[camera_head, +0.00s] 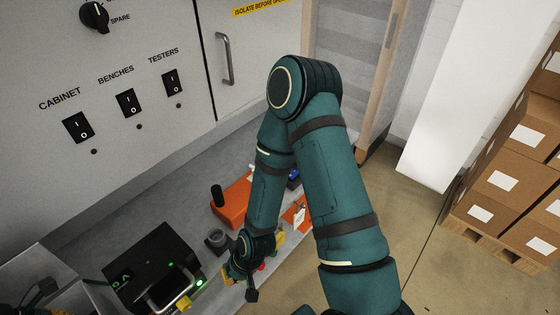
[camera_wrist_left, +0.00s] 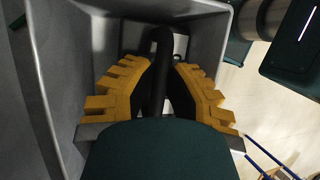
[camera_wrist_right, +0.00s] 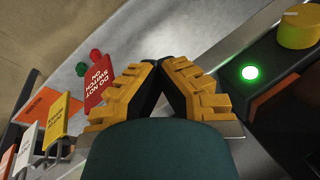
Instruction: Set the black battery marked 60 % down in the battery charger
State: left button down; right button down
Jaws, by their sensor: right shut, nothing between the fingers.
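A black unit with green lights (camera_head: 150,268), which looks like the battery charger, stands on the bench at the lower left. Part of a black unit with a lit green lamp also shows at the right of the right wrist view (camera_wrist_right: 262,85). I cannot make out a 60 % mark on any battery. My right gripper (camera_head: 228,274) is shut and empty, low over the bench right of the black unit; its fingertips meet in the right wrist view (camera_wrist_right: 158,64). My left gripper (camera_wrist_left: 160,75) is inside a grey bin (camera_wrist_left: 60,75), with a black upright bar (camera_wrist_left: 162,45) between its fingers; whether it grips the bar is unclear.
A red tag (camera_wrist_right: 97,85) and several tags on stands, one yellow (camera_wrist_right: 60,113), lie left of my right gripper. An orange item (camera_head: 230,203) lies behind my right arm. A switch cabinet (camera_head: 110,60) backs the bench. Boxes (camera_head: 510,185) stand at the right.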

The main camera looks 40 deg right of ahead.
pick_arm(q)
jog(key=shift+r, duration=0.1)
jog(key=shift+r+p, duration=1.9)
jog(key=shift+r, duration=0.05)
